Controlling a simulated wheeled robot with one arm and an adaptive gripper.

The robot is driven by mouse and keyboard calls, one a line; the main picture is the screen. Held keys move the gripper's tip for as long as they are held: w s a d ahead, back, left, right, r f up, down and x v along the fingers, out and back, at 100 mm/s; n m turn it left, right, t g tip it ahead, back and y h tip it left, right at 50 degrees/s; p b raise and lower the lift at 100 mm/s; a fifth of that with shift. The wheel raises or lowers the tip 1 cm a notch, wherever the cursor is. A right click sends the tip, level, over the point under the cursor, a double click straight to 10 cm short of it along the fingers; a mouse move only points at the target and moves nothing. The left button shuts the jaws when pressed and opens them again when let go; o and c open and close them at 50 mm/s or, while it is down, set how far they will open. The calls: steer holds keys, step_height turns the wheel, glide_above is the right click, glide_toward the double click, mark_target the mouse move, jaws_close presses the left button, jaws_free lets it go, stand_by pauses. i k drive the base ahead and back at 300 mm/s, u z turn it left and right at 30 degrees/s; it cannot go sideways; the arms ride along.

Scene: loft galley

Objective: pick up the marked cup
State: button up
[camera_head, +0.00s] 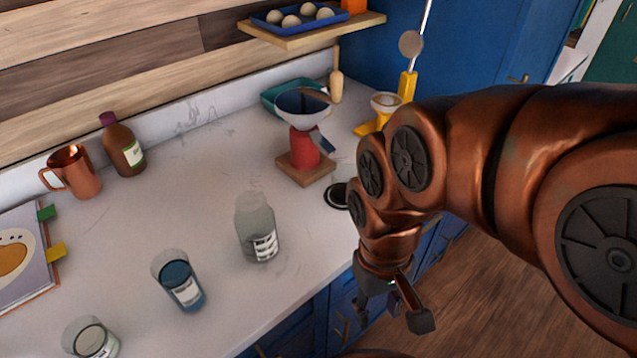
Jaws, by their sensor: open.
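A glass cup with blue contents and a white label (180,281) stands on the counter, left of my gripper. Another glass with a label (90,340) is at the bottom left, cut by the frame edge. A frosted jar with a barcode-like label (257,228) stands upright between the blue cup and my arm. Several vessels carry labels, and I cannot tell which one is the marked cup. My gripper (391,312) is open and empty, pointing down in front of the counter's front edge, apart from all of them.
A copper mug (75,173), a brown bottle (122,146) and a book (25,258) are at the left. A red grinder-like device (304,148), a teal tray (275,92) and a yellow stand (372,126) are at the back. The mid-left counter (165,215) is clear.

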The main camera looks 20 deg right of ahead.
mark_target(341, 173)
steer(key=u, duration=0.85)
steer(key=k, duration=1.3)
steer(key=z, duration=0.05)
steer(key=i, duration=0.45)
steer(key=u, duration=0.1)
